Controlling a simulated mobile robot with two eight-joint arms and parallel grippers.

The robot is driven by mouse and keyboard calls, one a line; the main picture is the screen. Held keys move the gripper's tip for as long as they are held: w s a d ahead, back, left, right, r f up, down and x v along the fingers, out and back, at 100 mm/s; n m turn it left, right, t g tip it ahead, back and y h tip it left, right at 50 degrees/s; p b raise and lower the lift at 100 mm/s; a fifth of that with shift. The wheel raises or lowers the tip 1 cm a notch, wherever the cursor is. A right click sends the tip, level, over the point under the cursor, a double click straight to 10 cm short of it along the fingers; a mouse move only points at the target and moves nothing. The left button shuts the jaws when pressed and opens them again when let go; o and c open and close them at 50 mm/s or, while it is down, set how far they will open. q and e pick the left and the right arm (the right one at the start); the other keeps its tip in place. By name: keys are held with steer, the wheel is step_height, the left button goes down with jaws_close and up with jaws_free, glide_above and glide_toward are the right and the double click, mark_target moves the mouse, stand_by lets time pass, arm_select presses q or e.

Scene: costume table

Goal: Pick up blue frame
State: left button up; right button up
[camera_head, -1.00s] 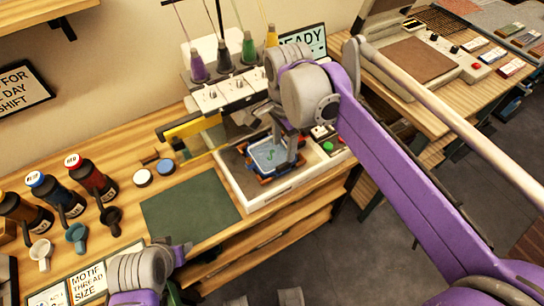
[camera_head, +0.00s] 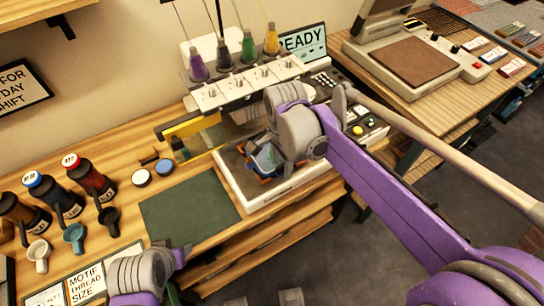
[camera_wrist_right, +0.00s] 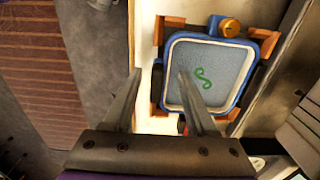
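The blue frame (camera_wrist_right: 165,90) is a rounded square hoop holding grey-blue cloth with a green stitched motif. It has a brass knob on its far side and orange-brown blocks at its corners. In the head view the blue frame (camera_head: 262,160) sits in the white tray of the embroidery machine, partly hidden by my right wrist. My right gripper (camera_wrist_right: 159,72) is open above the frame's left side. In the wrist view one finger lies left of the rim and the other overlaps the cloth; contact cannot be told.
The embroidery machine (camera_head: 245,88) with several thread cones stands just behind the tray (camera_head: 285,196). A green mat (camera_head: 190,206) lies left of the tray. Bottles and small cups stand farther left. A grey device (camera_head: 410,65) occupies the table at right.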

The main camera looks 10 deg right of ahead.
jaws_close()
steer(key=shift+r, duration=0.1)
